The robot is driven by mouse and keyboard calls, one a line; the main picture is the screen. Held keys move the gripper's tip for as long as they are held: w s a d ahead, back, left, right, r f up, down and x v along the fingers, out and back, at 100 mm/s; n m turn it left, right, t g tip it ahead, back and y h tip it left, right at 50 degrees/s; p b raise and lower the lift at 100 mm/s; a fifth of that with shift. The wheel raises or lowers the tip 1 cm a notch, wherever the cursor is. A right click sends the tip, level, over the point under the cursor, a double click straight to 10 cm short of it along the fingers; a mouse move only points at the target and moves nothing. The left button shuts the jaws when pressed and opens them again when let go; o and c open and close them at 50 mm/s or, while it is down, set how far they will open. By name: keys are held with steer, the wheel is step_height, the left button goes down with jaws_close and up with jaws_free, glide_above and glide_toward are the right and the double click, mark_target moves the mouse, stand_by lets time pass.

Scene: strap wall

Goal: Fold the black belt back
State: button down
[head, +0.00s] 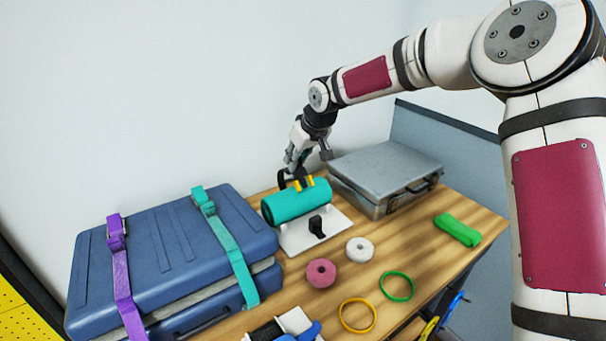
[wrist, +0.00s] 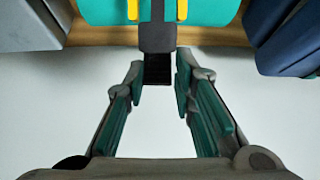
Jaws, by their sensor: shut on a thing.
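A teal roll (head: 296,203) lies on a white board (head: 310,236) on the table, with two yellow bands (head: 304,183) on its top. The black belt (head: 283,180) shows at the back of the roll, by my gripper (head: 293,168). In the wrist view the belt's dark end (wrist: 157,68) lies between the fingertips of my gripper (wrist: 158,76), which is shut on it. The belt runs from there toward the teal roll (wrist: 205,10), between the yellow bands. A black piece (head: 317,226) stands on the board in front of the roll; its link to the belt is hidden.
A blue suitcase (head: 165,250) with purple and teal straps stands left of the roll. A grey metal case (head: 375,170) stands close on the right. Pink (head: 321,273) and white (head: 360,249) rolls, rings and a green bundle (head: 457,229) lie in front.

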steer(key=w+a+b, duration=0.1)
steer(key=w+b, duration=0.1)
steer(key=w, duration=0.1)
steer(key=w+a+b, duration=0.4)
steer(key=w+b, duration=0.1)
steer(key=shift+w+r, duration=0.25)
steer(key=shift+w, duration=0.05)
steer(key=shift+w+a+f+b, duration=0.15)
steer(key=shift+w+a+b, duration=0.15)
steer(key=shift+w+b, duration=0.2)
steer(key=shift+w+a+f+b, duration=0.1)
steer(key=shift+w+a+b, duration=0.25)
steer(key=shift+w, duration=0.25)
steer(key=c, duration=1.4)
jaws_free()
steer(key=shift+a+r, duration=0.1)
steer(key=shift+a, duration=0.05)
steer(key=v, duration=1.2)
